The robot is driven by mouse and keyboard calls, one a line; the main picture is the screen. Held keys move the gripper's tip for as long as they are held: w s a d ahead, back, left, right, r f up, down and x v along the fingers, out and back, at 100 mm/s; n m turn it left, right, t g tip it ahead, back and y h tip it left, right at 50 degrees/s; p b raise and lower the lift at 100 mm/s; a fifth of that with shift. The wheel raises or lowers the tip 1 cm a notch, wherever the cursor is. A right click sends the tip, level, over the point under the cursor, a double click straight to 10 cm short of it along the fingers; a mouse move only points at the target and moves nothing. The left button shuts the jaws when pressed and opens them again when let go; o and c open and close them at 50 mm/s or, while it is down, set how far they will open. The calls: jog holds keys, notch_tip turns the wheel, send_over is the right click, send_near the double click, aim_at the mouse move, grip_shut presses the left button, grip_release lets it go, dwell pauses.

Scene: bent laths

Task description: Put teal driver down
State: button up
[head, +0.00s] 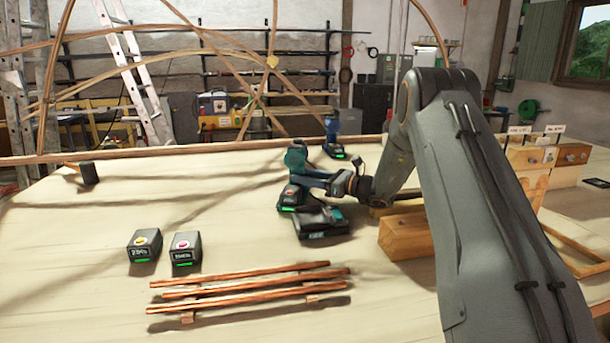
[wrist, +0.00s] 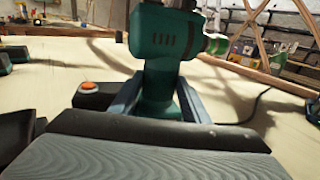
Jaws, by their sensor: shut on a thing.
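The teal driver (head: 296,157) is in my gripper (head: 314,180), over the middle of the table. In the wrist view the driver (wrist: 160,55) stands between the two fingers, which close on its grip from both sides. The lower end of the grip is hidden behind my gripper's body in the wrist view. In the head view I cannot tell whether the driver's lower end touches anything. A dark block with an orange button and green light (head: 290,197) sits just below and left of the gripper. It also shows left of the grip in the wrist view (wrist: 92,97).
A dark block with a teal patch (head: 318,223) lies in front of the gripper. A blue driver (head: 332,135) stands behind. A wooden box (head: 407,236) is right. The left table (head: 110,205) has free room.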

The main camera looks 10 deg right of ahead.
jog(key=o, duration=1.1)
jog(key=shift+f, duration=0.15)
jog(key=o, duration=0.4)
